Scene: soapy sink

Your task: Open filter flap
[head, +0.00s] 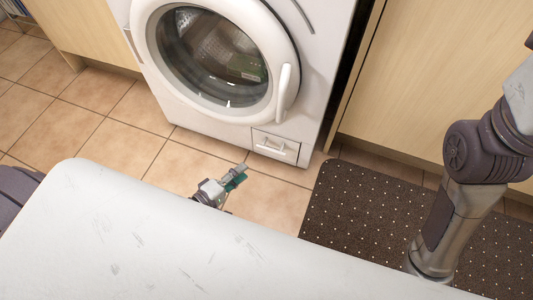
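The filter flap (276,147) is a small white rectangular panel with a handle, low on the right of the front of the white washing machine (210,118). It looks closed, flush with the front. My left gripper (240,174) shows in the head view, low over the floor tiles, in front of and a little left of the flap in the picture. It appears apart from the flap. Its fingers are small and seen from above, so I cannot tell whether they are open. My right arm comes down at the right, and its gripper is hidden.
The washer's round door (215,55) is shut, with its handle (284,88) at the right. A dark dotted mat (345,205) lies on the tiles to the right. Wooden cabinets (415,85) stand beside the washer. Tiled floor (125,140) is clear left of the gripper.

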